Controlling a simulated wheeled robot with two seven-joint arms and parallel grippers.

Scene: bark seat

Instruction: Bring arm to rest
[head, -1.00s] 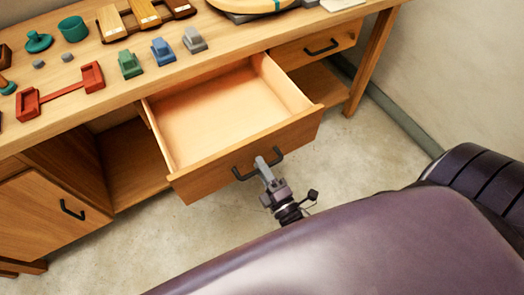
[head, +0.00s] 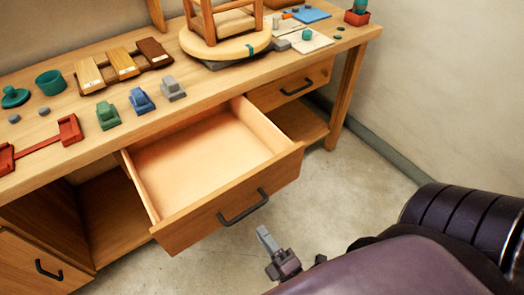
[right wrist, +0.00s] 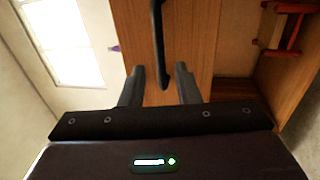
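My right gripper (head: 264,232) is in front of the pulled-out drawer, just off its black handle (head: 243,207). In the right wrist view its two fingers (right wrist: 159,82) stand apart with nothing held between them. The handle (right wrist: 158,40) shows just ahead of the gap, on the wooden drawer front (right wrist: 190,40). The drawer (head: 205,165) is open and looks empty inside. My left gripper is in neither current view.
The wooden workbench (head: 215,82) carries a stool (head: 228,45), green, blue and grey blocks, a red bracket (head: 40,145) and wood samples. A second drawer (head: 292,85) at the right is shut. Bare floor (head: 345,190) lies right of the open drawer.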

